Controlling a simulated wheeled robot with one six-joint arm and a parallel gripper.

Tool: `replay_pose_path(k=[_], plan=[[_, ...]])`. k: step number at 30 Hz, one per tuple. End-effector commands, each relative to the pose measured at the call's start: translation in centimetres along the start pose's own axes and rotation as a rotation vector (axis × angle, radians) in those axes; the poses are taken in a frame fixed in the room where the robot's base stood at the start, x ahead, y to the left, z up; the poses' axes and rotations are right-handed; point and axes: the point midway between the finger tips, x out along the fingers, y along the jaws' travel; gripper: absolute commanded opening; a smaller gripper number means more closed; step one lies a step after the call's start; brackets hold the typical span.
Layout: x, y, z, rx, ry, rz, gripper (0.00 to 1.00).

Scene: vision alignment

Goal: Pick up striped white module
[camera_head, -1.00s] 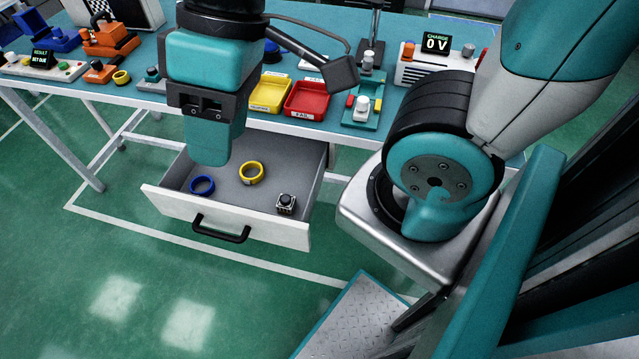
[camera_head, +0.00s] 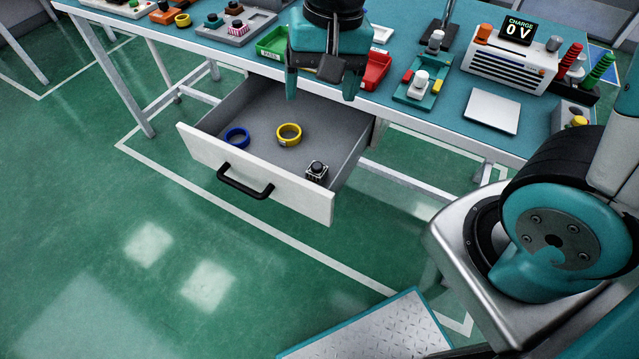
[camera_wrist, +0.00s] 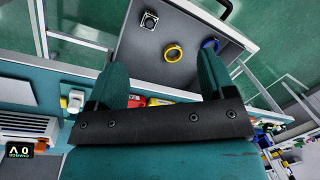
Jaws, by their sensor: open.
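A small module (camera_head: 316,172) with a dark knob and black-and-white sides stands in the front right corner of the open drawer (camera_head: 255,188). In the wrist view the same module (camera_wrist: 149,20) is at the top, beyond the fingertips. Another module (camera_head: 237,29), with a dark knob and pinkish-white striped sides, sits on a grey holder on the table. My gripper (camera_head: 321,87) is open and empty above the drawer's back edge, behind and above the drawer module. In the wrist view its two fingers (camera_wrist: 162,72) are spread apart with nothing between them.
A blue ring (camera_head: 236,137) and a yellow ring (camera_head: 289,134) lie in the drawer, left of the module. The tabletop above holds a green tray (camera_head: 272,42), a red tray (camera_head: 376,72), and a charge unit (camera_head: 508,62). Floor before the drawer is clear.

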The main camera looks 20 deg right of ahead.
Motion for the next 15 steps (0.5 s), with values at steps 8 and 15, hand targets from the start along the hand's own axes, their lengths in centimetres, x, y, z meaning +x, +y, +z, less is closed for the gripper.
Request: replay_pose_path(k=[8, 15], plan=[[9.3, 1.7, -6.0, 0.470, 0.059, 0.132, 0.76], [13.6, 2.5, -6.4, 0.504, 0.063, 0.141, 0.76]])
